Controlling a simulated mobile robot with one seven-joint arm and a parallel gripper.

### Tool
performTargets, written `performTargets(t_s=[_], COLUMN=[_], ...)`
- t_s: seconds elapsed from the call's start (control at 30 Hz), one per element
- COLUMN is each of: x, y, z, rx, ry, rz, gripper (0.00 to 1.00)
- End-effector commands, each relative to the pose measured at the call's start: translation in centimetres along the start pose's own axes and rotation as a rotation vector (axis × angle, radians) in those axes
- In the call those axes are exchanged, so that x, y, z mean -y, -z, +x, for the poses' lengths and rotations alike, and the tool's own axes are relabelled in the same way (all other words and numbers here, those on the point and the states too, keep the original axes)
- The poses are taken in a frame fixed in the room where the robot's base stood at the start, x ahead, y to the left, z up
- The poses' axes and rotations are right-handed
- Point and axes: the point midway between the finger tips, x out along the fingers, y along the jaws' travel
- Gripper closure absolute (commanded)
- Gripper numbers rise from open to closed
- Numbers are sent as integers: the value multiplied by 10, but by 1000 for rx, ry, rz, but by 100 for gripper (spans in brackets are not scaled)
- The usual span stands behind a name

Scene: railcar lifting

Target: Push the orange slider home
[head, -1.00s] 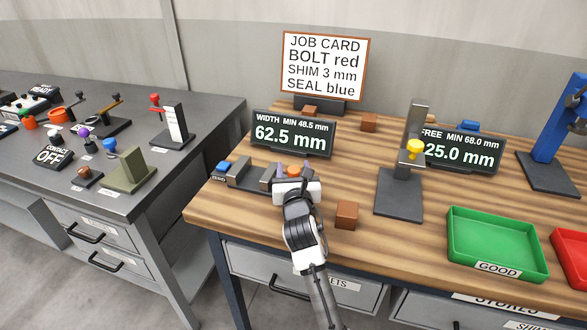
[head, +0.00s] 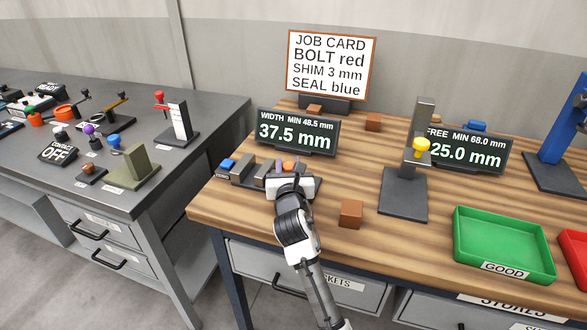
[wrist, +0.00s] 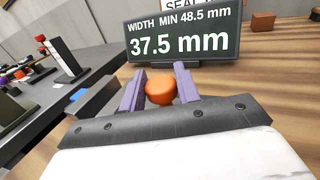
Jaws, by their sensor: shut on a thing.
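The orange slider's rounded knob (wrist: 160,89) shows in the wrist view between the two purple fingers of my gripper (wrist: 159,84). In the head view the orange knob (head: 289,165) shows just behind my gripper (head: 289,170), on the dark width gauge (head: 247,176) at the left of the wooden bench. My gripper is shut on the knob. The gauge's display (head: 298,132) reads 37.5 mm, with a minimum of 48.5 mm printed above. My gripper hides most of the slider's lower part and the right part of the gauge.
A brown block (head: 350,213) lies right of my arm. A dark stand with a yellow knob (head: 421,144) is further right, then a green tray (head: 500,246). A blue button (head: 227,164) is at the gauge's left end. A grey bench (head: 170,175) stands left across a gap.

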Motion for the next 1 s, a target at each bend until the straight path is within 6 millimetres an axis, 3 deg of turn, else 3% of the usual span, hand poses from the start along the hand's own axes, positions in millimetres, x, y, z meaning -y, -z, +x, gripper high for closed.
performTargets(t_s=[0.2,0.23,0.37,0.73,1.0], x=[-4,-4,-4,-2,-1], y=[-2,-2,-2,0,4], z=[0,0,0,-5,-50], rx=[5,6,5,3,8], ry=[-9,-10,-9,-5,-4], rz=[0,0,0,1,3], gripper=[100,64,48,48,48])
